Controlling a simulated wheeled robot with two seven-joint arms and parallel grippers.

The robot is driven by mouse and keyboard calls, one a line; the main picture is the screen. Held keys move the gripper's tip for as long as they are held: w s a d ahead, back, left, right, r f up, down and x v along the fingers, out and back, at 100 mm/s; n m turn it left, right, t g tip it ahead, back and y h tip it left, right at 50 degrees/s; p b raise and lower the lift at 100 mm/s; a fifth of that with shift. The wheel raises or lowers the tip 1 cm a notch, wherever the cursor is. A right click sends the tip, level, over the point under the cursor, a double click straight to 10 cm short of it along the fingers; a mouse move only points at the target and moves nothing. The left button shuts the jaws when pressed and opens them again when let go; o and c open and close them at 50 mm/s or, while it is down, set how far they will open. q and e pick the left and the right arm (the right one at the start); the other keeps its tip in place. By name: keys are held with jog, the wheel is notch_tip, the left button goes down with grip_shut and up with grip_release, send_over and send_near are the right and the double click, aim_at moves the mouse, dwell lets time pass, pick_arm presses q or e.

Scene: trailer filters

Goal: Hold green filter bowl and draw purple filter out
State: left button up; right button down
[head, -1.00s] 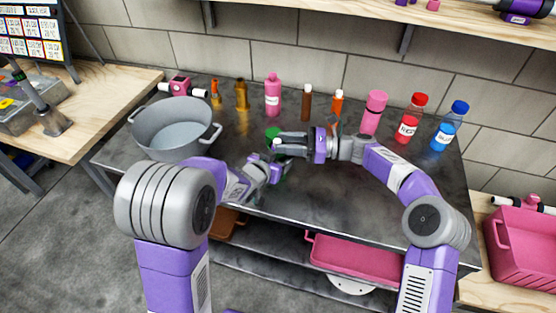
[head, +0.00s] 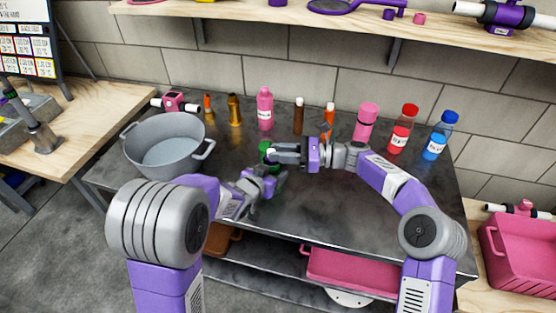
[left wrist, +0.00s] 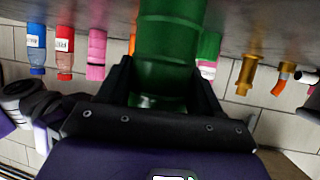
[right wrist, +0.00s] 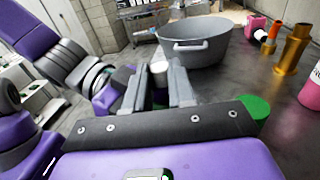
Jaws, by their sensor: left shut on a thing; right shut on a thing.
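The green filter bowl (left wrist: 166,50) fills the middle of the left wrist view. My left gripper (head: 272,180) is shut around it; in the head view the gripper hides much of the bowl. My right gripper (head: 273,155) is shut, just above and close to the left one. In the right wrist view a small pale, round-ended piece (right wrist: 159,70) shows between its fingers. I take this for the purple filter, but no purple on it is visible and most of it is hidden. A green round thing (head: 266,150) stands just behind the right fingertips.
A grey pot (head: 168,145) stands at the table's left. Several bottles line the back, among them a pink one (head: 265,108), a red one (head: 403,128) and a blue one (head: 440,135). The dark table top (head: 340,205) is clear in front of my right arm.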

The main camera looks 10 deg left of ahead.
notch_tip(320, 180, up, 8)
jog(key=shift+r, duration=0.25)
pick_arm(q)
jog(key=o, duration=1.2)
jog(key=shift+s+a+r, duration=0.1)
jog(key=shift+s+r, duration=0.2)
jog(key=shift+s, duration=0.1)
jog(key=v, duration=1.1)
pick_arm(e)
jog(key=shift+r, duration=0.1)
